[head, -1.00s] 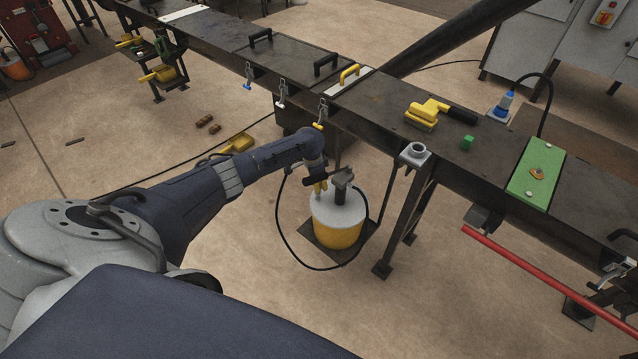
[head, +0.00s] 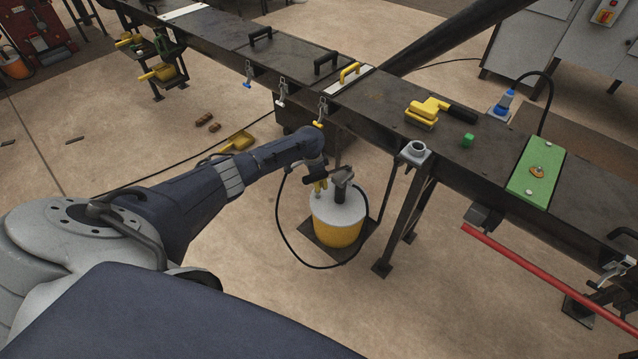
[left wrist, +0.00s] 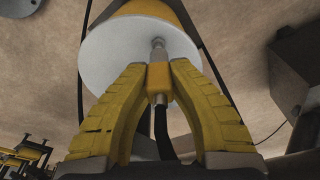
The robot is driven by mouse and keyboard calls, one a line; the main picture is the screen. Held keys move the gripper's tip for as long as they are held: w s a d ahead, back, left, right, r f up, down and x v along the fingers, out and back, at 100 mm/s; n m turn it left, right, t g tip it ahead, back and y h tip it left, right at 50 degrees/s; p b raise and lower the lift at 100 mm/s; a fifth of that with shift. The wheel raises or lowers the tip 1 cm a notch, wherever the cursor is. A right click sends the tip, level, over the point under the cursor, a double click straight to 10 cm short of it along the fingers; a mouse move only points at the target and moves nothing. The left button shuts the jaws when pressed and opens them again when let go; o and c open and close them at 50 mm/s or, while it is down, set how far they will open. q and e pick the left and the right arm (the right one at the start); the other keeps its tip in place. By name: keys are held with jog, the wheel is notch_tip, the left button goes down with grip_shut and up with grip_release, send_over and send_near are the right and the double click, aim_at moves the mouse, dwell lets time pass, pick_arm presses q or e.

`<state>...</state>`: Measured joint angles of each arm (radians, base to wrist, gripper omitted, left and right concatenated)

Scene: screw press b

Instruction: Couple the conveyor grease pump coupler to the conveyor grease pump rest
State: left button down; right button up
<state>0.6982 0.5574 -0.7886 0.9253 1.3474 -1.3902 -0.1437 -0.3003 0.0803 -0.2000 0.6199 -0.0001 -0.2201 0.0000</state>
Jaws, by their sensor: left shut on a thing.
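My left gripper (head: 320,187) has yellow fingers and is just above the lid of the grease pump (head: 337,228), a yellow bucket with a pale grey lid. In the left wrist view my left gripper (left wrist: 158,85) is shut on the yellow block of the coupler (left wrist: 159,76), with a black hose (left wrist: 162,130) running from it back between the fingers. A small metal post, which looks like the rest (left wrist: 158,46), stands in line with the coupler at the lid (left wrist: 125,50). I cannot tell whether they touch or are seated. My right gripper is not in view.
A black hose (head: 280,230) loops beside the pump. The dark conveyor frame (head: 375,115) with hanging clamps runs behind it, and a support leg (head: 405,215) stands to the right. A yellow dustpan-like thing (head: 238,143) lies on the floor. The floor in front is clear.

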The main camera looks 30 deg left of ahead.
pick_arm(q)
jog(key=shift+f, duration=0.25)
jog(key=shift+f, duration=0.75)
jog(key=shift+f, duration=0.3)
jog(key=c, duration=1.2)
grip_release()
jog(key=shift+r, duration=0.15)
jog(key=shift+s+a+r, duration=0.1)
jog(key=shift+r, duration=0.6)
jog(key=shift+s+a+r, duration=0.1)
jog(key=shift+r, duration=0.55)
jog(key=shift+d, duration=0.1)
